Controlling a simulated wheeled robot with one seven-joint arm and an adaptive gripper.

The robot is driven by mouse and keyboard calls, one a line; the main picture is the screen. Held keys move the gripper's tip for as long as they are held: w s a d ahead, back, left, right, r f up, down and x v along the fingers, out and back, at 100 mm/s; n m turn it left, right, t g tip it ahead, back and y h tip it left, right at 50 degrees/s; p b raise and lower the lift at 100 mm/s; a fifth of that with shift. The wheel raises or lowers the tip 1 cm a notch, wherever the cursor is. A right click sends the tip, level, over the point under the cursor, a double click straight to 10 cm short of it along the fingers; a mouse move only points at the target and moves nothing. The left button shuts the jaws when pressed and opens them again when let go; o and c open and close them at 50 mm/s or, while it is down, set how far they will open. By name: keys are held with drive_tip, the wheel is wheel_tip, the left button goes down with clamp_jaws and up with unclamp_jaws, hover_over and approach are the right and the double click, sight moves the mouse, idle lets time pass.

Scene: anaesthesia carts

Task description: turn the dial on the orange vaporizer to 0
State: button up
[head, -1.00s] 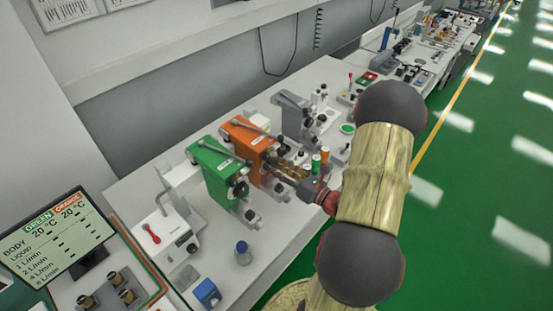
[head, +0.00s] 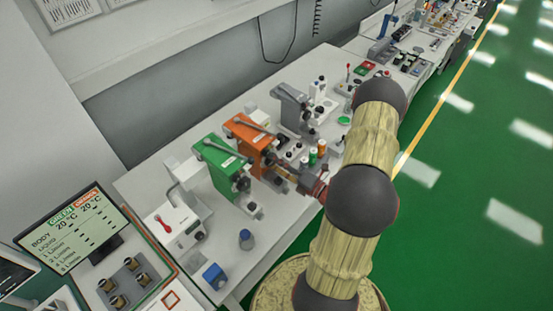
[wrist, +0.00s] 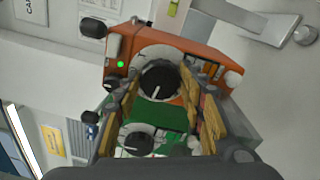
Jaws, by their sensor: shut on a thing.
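The orange vaporizer (head: 249,143) stands on the white bench between a green vaporizer (head: 222,165) and a grey unit. Its black dial (wrist: 160,78) faces my wrist camera and has a white pointer mark on its lower part. My gripper (head: 284,170) is at the front of the orange vaporizer. In the wrist view its wooden-looking fingers (wrist: 166,97) lie on either side of the dial, shut on it. The scale numbers around the dial cannot be read. In the head view my gripper hides the dial.
The green vaporizer's dial (wrist: 137,140) shows close by in the wrist view. A grey unit (head: 293,108) stands beyond the orange one. Orange and green bottles (head: 321,148) stand close to my gripper.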

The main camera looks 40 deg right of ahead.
drive_tip(key=shift+m, duration=0.4)
drive_tip(key=o, duration=1.2)
drive_tip(key=shift+c, duration=0.2)
drive_tip(key=s+d, duration=0.1)
drive_tip(key=s, duration=0.7)
drive_tip(key=shift+f, duration=0.15)
